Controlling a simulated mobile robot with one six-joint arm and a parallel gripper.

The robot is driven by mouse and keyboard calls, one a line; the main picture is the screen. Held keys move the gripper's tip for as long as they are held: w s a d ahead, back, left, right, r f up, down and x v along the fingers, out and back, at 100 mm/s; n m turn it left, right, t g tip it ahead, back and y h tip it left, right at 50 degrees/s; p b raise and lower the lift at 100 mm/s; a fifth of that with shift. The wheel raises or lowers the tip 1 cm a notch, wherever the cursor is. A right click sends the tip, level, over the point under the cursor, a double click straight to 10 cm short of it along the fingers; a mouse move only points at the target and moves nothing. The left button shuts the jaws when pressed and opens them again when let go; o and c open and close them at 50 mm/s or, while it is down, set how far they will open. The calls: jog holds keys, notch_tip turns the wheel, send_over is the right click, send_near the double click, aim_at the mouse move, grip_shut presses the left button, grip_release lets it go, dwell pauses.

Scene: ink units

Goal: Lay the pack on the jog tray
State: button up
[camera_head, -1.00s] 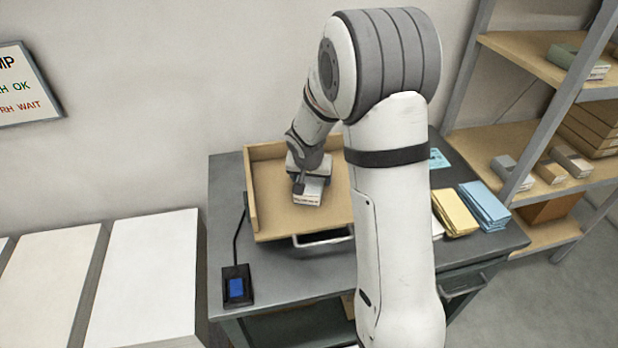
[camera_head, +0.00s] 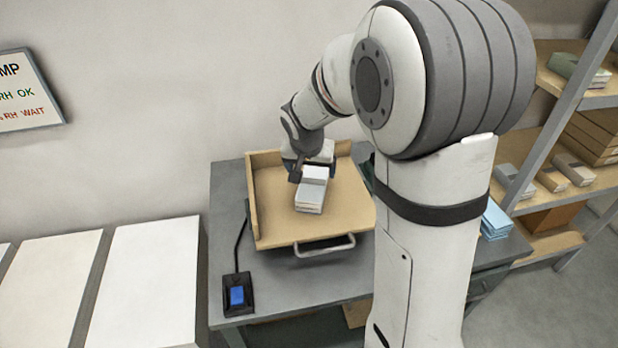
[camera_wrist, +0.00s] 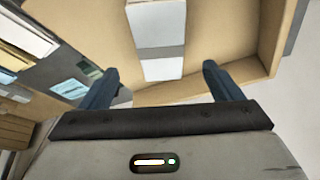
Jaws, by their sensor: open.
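The pack (camera_head: 311,193) is a small white and grey stack of sheets with a grey band around it. It lies on the tan jog tray (camera_head: 271,217), in from the tray's left wall. In the wrist view the pack (camera_wrist: 157,25) lies ahead of and between the fingertips, apart from both. My gripper (camera_head: 312,168) is at the pack's far end in the head view, and in the wrist view my gripper (camera_wrist: 163,78) has its two dark fingers spread with nothing between them. The tray floor (camera_wrist: 215,30) shows on both sides of the pack.
A blue-button switch (camera_head: 237,295) sits on the grey table (camera_head: 229,209) at its left front. Light blue sheets (camera_head: 495,220) lie at the table's right, partly behind my arm. Shelves (camera_head: 560,150) with packs stand at the right. White stacks (camera_head: 150,280) are at the left.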

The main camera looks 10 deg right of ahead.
jog(key=shift+v, duration=0.85)
jog(key=s+r+n+y, duration=0.1)
jog(key=s+r+n, duration=0.1)
jog(key=s, duration=1)
jog(key=s+d+r+n+g, duration=0.1)
jog(key=s+r+n, duration=0.1)
jog(key=s, duration=1)
jog(key=shift+s+r+y, duration=0.25)
jog(key=shift+r+y, duration=0.15)
jog(key=shift+r, duration=0.05)
jog(key=shift+d, duration=0.1)
